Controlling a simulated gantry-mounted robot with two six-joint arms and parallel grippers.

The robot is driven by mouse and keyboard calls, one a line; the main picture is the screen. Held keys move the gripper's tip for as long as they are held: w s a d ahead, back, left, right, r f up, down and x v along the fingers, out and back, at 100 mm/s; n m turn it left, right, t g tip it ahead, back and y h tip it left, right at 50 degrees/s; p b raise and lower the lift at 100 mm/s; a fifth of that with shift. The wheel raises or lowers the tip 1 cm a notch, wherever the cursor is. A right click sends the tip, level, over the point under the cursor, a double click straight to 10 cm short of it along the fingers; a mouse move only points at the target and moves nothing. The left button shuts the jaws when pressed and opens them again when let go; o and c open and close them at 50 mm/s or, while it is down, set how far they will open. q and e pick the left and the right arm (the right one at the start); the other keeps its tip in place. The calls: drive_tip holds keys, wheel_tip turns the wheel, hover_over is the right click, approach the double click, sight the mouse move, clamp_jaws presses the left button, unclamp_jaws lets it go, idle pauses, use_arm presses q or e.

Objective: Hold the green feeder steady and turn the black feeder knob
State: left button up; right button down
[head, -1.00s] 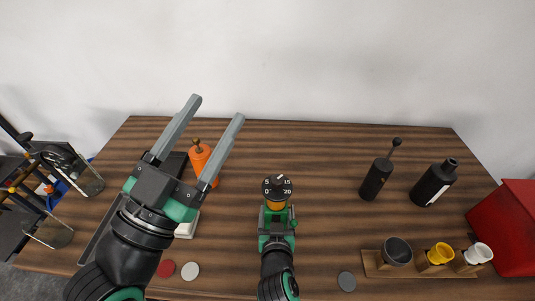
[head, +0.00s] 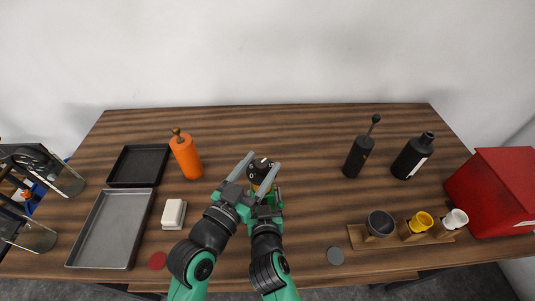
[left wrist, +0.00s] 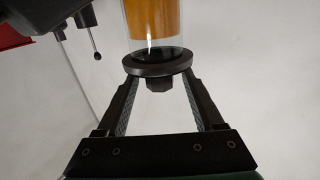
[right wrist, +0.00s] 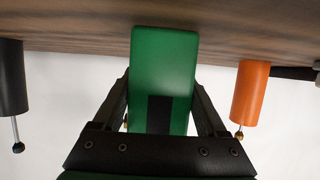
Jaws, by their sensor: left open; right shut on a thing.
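The green feeder stands upright near the front middle of the table, its body (right wrist: 165,65) filling the middle of the right wrist view. My right gripper (head: 265,207) is shut on that body. The black feeder knob (head: 261,162) tops the feeder; in the left wrist view the knob (left wrist: 159,84) projects from a round black dial (left wrist: 157,66), beside a clear section with orange contents. My left gripper (head: 264,160) is open, its fingers on either side of the knob with visible gaps. The left fingers partly hide the dial in the head view.
An orange mill (head: 187,158), black tray (head: 140,165), grey tray (head: 113,230) and white block (head: 174,213) lie left. Two black bottles (head: 358,157) (head: 412,157), a cup rack (head: 357,239) and a red box (head: 495,190) stand right. The table behind the feeder is clear.

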sight(265, 160)
use_arm(q)
drive_tip(key=shift+x, duration=1.95)
drive_tip(key=shift+c, duration=0.3)
clamp_jaws()
